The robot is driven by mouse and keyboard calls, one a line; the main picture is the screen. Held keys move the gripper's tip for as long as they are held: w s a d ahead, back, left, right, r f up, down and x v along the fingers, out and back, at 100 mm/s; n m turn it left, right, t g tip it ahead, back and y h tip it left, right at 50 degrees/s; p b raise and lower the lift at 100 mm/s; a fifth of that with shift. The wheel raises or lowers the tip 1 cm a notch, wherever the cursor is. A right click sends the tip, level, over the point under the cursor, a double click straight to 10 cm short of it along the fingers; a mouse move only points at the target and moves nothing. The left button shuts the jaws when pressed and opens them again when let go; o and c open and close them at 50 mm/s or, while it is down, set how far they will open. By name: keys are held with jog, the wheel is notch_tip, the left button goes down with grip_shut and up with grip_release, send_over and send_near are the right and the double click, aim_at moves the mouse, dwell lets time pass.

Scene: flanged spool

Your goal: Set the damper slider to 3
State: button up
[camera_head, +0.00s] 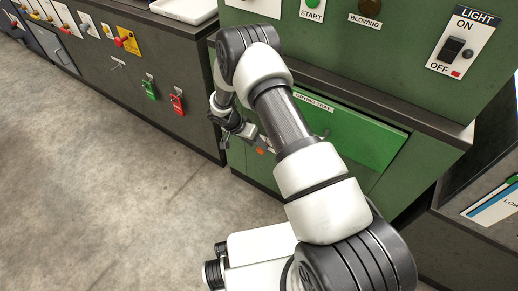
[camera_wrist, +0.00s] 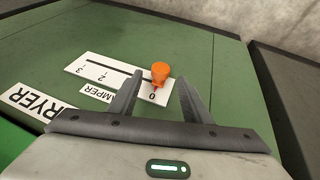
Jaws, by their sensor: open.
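The damper slider knob (camera_wrist: 160,72) is orange and stands at the 0 end of its track in the wrist view. Its white scale plate (camera_wrist: 112,76) carries the marks 0, 2 and 3, with 3 at the far left. My gripper (camera_wrist: 160,84) is open, with one finger on each side of the knob and a gap on both sides.
The green drawer marked DRYING TRAY (camera_head: 345,130) is to the right of my gripper in the head view. The light switch (camera_head: 455,48) is above on the same cabinet. Green and red tags (camera_head: 177,102) hang on the dark cabinet at left. The floor (camera_head: 110,190) is clear.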

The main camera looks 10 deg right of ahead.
jog(key=shift+x, duration=1.75)
grip_shut()
